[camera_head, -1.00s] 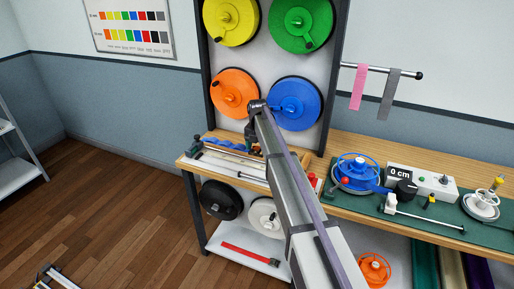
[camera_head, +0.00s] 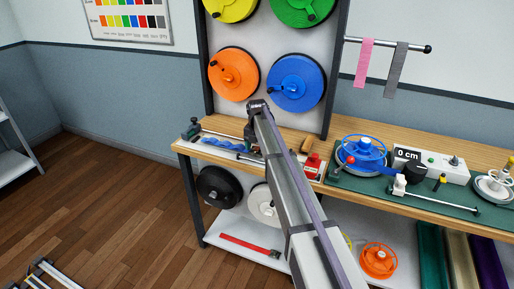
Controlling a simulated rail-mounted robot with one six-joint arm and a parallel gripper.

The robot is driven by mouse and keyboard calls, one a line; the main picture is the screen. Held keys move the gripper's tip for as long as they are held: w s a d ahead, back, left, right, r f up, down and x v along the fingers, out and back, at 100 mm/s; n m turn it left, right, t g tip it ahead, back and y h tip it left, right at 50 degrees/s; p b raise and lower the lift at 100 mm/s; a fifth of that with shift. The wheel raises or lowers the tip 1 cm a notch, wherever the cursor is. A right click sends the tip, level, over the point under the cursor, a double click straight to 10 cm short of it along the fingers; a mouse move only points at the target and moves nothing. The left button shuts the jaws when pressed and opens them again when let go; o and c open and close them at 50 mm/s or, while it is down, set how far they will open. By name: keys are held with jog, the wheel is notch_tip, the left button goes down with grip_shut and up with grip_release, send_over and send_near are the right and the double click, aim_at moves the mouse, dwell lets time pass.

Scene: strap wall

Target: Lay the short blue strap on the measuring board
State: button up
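The short blue strap (camera_head: 222,145) looks wavy and stretches left from my gripper (camera_head: 250,140), over the left part of the bench. Its right end meets the dark gripper, which appears shut on it; the fingertips are too small and partly hidden behind my arm to see clearly. The measuring board (camera_head: 207,132), pale with a rail and a dark green clamp (camera_head: 190,129) at its left end, lies on the bench by the strap. I cannot tell whether the strap touches the board. My arm hides the board's right part.
A blue reel (camera_head: 362,152) and a grey box reading 0 cm (camera_head: 439,166) stand on the green mat at right. A red block (camera_head: 313,164) sits right of my arm. Large discs, including a blue one (camera_head: 296,84), hang behind. A red strap (camera_head: 250,244) lies on the lower shelf.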

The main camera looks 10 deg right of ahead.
jog(key=o, duration=0.5)
notch_tip(320, 180, up, 11)
jog(key=p, duration=1)
jog(key=shift+f+p, duration=0.1)
jog(key=shift+p, duration=0.3)
